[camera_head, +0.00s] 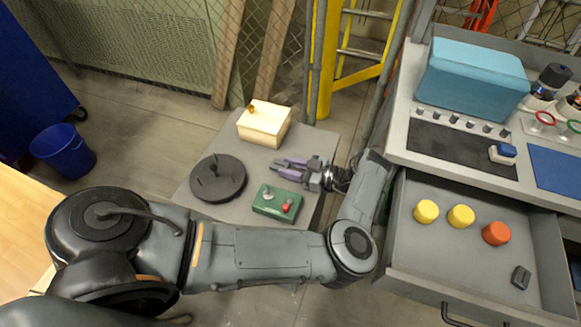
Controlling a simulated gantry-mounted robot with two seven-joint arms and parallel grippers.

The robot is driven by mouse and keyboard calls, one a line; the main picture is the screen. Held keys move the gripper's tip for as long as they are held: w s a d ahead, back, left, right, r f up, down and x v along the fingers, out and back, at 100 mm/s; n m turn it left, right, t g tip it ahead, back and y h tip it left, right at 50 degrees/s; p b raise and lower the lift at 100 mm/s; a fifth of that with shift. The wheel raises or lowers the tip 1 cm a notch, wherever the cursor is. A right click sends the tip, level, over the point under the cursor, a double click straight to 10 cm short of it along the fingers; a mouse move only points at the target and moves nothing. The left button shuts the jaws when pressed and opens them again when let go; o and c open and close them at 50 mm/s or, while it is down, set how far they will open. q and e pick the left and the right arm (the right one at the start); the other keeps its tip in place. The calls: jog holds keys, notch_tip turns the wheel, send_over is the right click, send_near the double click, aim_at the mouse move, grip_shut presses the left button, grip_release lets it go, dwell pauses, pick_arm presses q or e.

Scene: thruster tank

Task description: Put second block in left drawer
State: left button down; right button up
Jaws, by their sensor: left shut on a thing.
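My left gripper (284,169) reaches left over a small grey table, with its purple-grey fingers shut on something. The thing between the fingers is too small and too covered to make out. An open grey drawer (420,262) stands to the right of my left arm, under the counter. In it are two yellow round pieces (426,211) (461,216), an orange round piece (496,233) and a small dark block (520,277). A white and blue block (503,153) lies on the counter above the drawer. My right gripper is not in view.
The grey table (231,151) holds a glowing cream box (264,125), a black round plate (218,178) and a green control box (277,202) close to my gripper. A teal case (474,80) stands on the counter (400,130). A blue bin (63,151) is at left.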

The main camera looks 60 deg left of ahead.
pick_arm(q)
jog(key=shift+f, duration=0.15)
jog(key=c, duration=0.7)
grip_release()
jog(key=shift+r, duration=0.25)
jog(key=shift+w+d+f, duration=0.1)
jog(key=shift+w+d, duration=0.25)
jog(key=shift+d, duration=0.05)
jog(key=b+v, duration=0.3)
jog(key=v, duration=0.1)
jog(key=shift+w, duration=0.1)
jog(key=shift+w+d+b, duration=0.5)
jog(key=shift+d+b, duration=0.1)
jog(key=shift+b, duration=0.05)
jog(key=shift+o, duration=0.4)
jog(key=shift+w+d+r, duration=0.25)
jog(key=shift+d+r, duration=0.05)
